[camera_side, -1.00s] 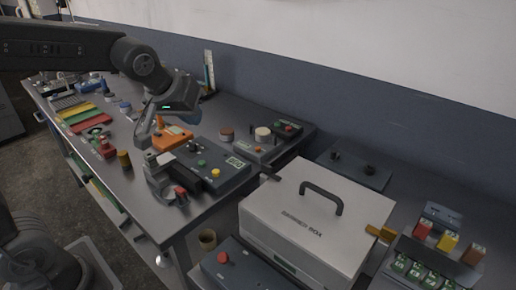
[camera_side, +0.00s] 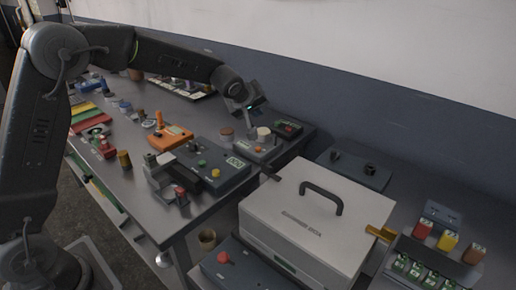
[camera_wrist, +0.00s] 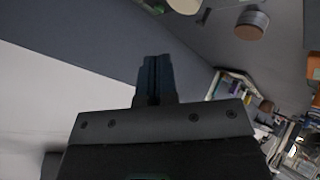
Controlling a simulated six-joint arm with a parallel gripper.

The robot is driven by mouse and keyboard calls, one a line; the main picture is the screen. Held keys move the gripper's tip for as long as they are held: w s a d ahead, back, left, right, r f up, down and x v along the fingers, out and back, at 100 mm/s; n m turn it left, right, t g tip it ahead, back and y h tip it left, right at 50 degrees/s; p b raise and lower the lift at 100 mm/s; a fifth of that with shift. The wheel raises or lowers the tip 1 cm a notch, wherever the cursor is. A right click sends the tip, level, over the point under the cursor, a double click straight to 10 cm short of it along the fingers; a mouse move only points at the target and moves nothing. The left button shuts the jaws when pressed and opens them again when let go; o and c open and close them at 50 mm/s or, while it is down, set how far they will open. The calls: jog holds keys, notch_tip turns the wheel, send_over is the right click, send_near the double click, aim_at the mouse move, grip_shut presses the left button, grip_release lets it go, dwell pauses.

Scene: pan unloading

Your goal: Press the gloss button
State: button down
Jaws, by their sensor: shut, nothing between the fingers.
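My gripper (camera_side: 256,103) is shut and empty, raised above the back of the bench near the wall. In the wrist view its dark fingers (camera_wrist: 155,65) lie together. A small grey unit (camera_side: 250,147) with a cream disc (camera_side: 263,131) on top stands below my gripper, apart from it. The disc also shows at the top edge of the wrist view (camera_wrist: 184,5). I cannot tell which button is the gloss button, as the labels are too small to read. A dark box with red and green buttons (camera_side: 288,128) stands just right of the unit.
A grey device (camera_side: 223,177) with green and yellow buttons stands in front. An orange unit (camera_side: 170,137) with an upright part is to the left. A brown-topped round piece (camera_side: 226,134) stands beside the grey unit. A white lidded box (camera_side: 305,222) is at the right.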

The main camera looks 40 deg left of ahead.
aim_at(256, 148)
jog(key=shift+f, duration=0.1)
jog(key=shift+f, duration=4.3)
jog(key=shift+f, duration=0.15)
jog(key=shift+f, duration=0.25)
jog(key=shift+f, duration=0.55)
jog(key=shift+r, duration=0.95)
jog(key=shift+r, duration=0.1)
jog(key=shift+r, duration=2.45)
